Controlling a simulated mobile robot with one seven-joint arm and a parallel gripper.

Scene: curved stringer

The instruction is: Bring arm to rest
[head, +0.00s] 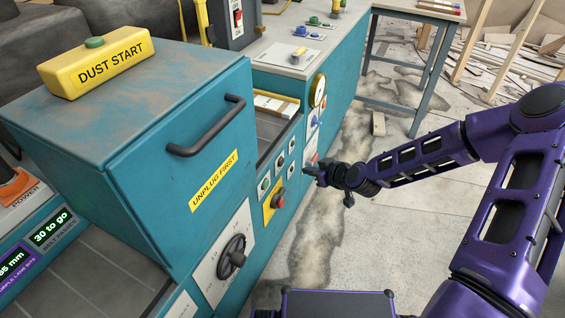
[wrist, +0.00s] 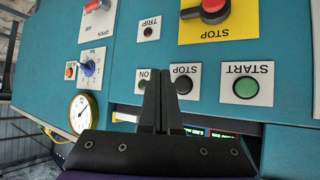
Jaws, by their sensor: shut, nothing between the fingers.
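My purple arm (head: 425,158) reaches in from the right in the head view. My gripper (head: 308,171) is at its end, close to the front panel of the teal machine (head: 226,165). In the wrist view my gripper (wrist: 158,75) is shut with its two dark fingers together and nothing between them. The fingers point at the teal panel and overlap the area between the ON label and the black STOP button (wrist: 184,86). Whether the fingertips touch the panel I cannot tell.
The panel has a green START button (wrist: 246,88), a red stop knob on a yellow plate (wrist: 213,10), a selector dial (wrist: 88,67) and a gauge (wrist: 82,113). A black handwheel (head: 233,258) and a door handle (head: 207,126) stick out. The floor (head: 400,215) under the arm is mostly clear.

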